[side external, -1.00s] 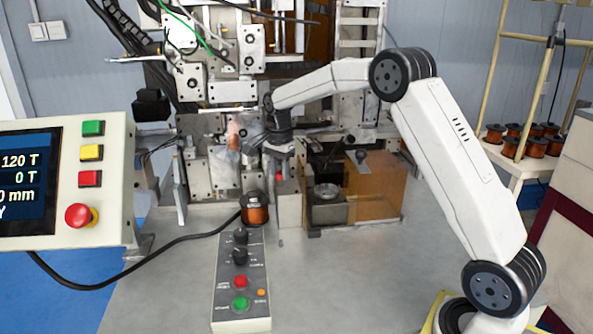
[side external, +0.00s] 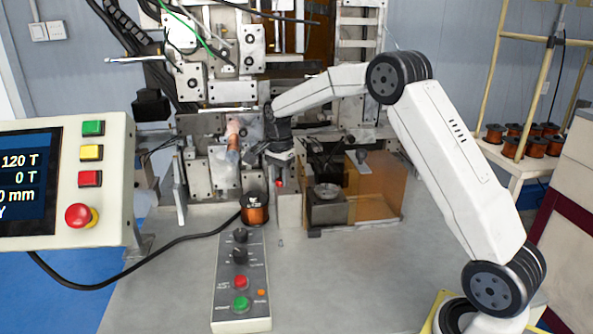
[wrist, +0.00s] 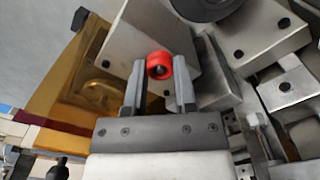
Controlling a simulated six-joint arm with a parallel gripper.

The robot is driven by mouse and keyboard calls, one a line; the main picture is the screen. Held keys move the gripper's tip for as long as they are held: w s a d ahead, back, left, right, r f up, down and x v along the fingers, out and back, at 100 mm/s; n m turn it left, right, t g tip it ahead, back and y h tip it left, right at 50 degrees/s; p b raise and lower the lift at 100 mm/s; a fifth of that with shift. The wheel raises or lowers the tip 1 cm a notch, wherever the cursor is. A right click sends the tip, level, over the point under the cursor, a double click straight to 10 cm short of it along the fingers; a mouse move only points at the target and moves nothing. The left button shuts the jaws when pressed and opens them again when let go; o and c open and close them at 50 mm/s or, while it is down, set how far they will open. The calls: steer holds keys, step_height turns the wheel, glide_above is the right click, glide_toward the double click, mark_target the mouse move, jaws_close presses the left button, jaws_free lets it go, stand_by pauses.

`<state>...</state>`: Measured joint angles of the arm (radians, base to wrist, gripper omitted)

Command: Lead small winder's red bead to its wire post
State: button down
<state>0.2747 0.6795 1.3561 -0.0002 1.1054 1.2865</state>
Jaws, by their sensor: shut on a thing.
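The red bead (wrist: 158,65) is a small red ring with a dark hole, held between the two fingertips of my gripper (wrist: 159,82) in the wrist view. The gripper is shut on it. In the side view the bead (side external: 279,184) shows as a small red spot at the lower end of my gripper (side external: 281,174), in front of the winder and above a grey block (side external: 289,209). I cannot pick out the wire post for certain, nor see any wire running from the bead.
A copper-coloured coil (side external: 233,138) is on the winder left of my gripper. A copper spool (side external: 255,209) and a button box (side external: 241,283) stand in front. An amber guard (side external: 380,192) is close on the right. The grey table front is mostly clear.

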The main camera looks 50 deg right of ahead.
steer(key=shift+f, duration=0.1)
steer(key=shift+c, duration=1.7)
jaws_free()
steer(key=shift+r, duration=3.95)
